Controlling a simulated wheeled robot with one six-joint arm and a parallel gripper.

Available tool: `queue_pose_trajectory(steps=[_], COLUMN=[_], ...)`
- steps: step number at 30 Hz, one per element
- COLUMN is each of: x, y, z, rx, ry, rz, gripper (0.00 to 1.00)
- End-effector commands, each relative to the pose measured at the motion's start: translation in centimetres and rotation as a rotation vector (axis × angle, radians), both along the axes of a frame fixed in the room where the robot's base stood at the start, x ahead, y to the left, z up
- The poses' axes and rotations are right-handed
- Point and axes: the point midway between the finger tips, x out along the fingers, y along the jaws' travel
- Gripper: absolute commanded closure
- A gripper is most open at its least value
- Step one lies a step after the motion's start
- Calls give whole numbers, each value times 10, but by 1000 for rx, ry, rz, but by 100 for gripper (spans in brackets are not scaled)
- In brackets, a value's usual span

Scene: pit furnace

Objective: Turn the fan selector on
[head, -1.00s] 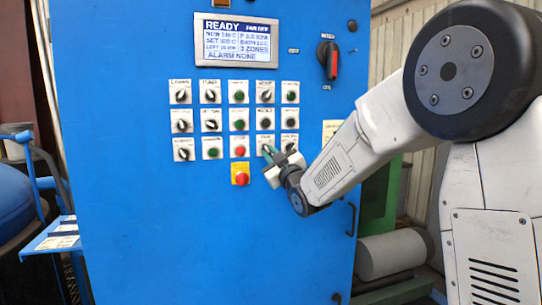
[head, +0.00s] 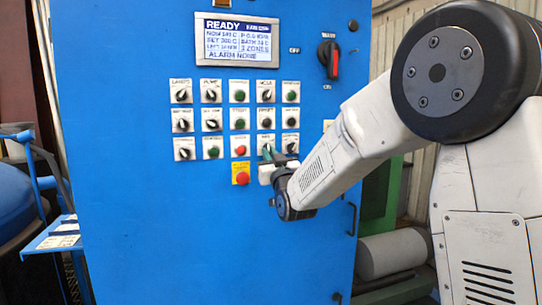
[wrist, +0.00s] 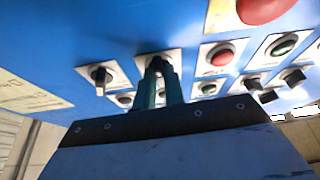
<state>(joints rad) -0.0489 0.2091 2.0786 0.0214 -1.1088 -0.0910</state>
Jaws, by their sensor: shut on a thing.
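The fan selector (head: 265,140) is in the bottom row of the blue panel, fourth from the left, mostly hidden behind my gripper (head: 268,153). In the wrist view, the dark selector knob (wrist: 158,65) on its pale plate sits between the two teal fingertips of my gripper (wrist: 160,80). The fingers are shut on the knob. The angle of its pointer is hidden. The display (head: 238,40) at the top of the panel reads READY, with a fan status at its upper right too blurred to read surely.
A red emergency button (head: 241,178) on a yellow plate lies just left of my gripper. Another selector (wrist: 101,75) is close beside the fingers in the wrist view. The lower panel is clear.

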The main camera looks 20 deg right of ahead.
Motion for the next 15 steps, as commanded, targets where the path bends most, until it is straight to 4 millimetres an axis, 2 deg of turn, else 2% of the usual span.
queue_pose_trajectory(steps=[15], x=[0], y=[5], z=[1], rx=[436], ry=[-1], rz=[1], gripper=[100])
